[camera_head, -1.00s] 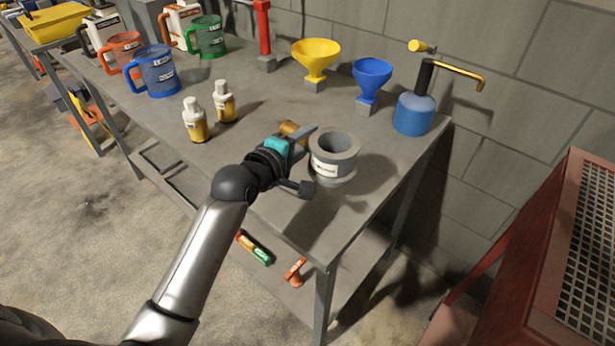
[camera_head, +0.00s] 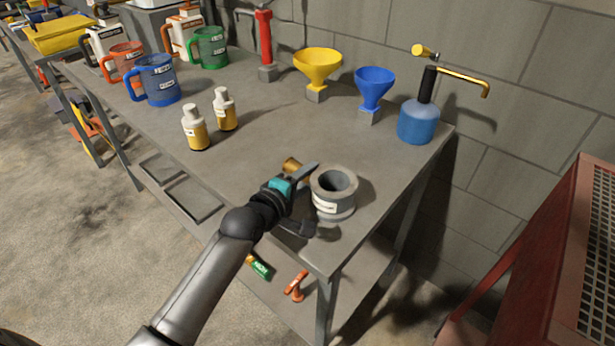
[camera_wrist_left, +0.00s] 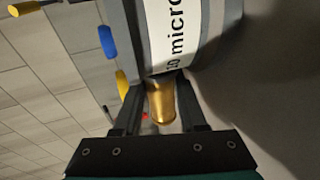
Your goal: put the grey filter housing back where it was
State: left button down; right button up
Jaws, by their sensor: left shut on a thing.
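The grey filter housing (camera_head: 345,208) is a short, open-topped round body with a white label, over the front right part of the workbench. My left gripper (camera_head: 303,200) is at its left side and shut on it. In the left wrist view, the fingers (camera_wrist_left: 160,105) are on either side of a brass-coloured stub (camera_wrist_left: 160,100), in front of the housing's labelled wall (camera_wrist_left: 215,30). The housing looks roughly upright; I cannot tell whether its base touches the bench. My right gripper is not in view.
The grey bench (camera_head: 260,140) is clear around the housing. Behind it stand a yellow funnel (camera_head: 317,65), a blue funnel (camera_head: 374,85) and a blue pump can (camera_head: 418,122). Two small bottles (camera_head: 196,130) are at left. A red cabinet (camera_head: 535,270) is at right.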

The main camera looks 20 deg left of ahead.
pick_arm(q)
jog(key=c, duration=0.8)
grip_release()
jog(key=shift+o, duration=0.2)
jog(key=shift+s+r, duration=0.1)
jog(key=shift+s, duration=0.1)
jog(key=p+v, duration=0.3)
jog(key=v, duration=0.8)
jog(key=shift+s+a+r, duration=0.1)
jog(key=shift+s+a, duration=0.05)
jog(key=shift+s, duration=0.15)
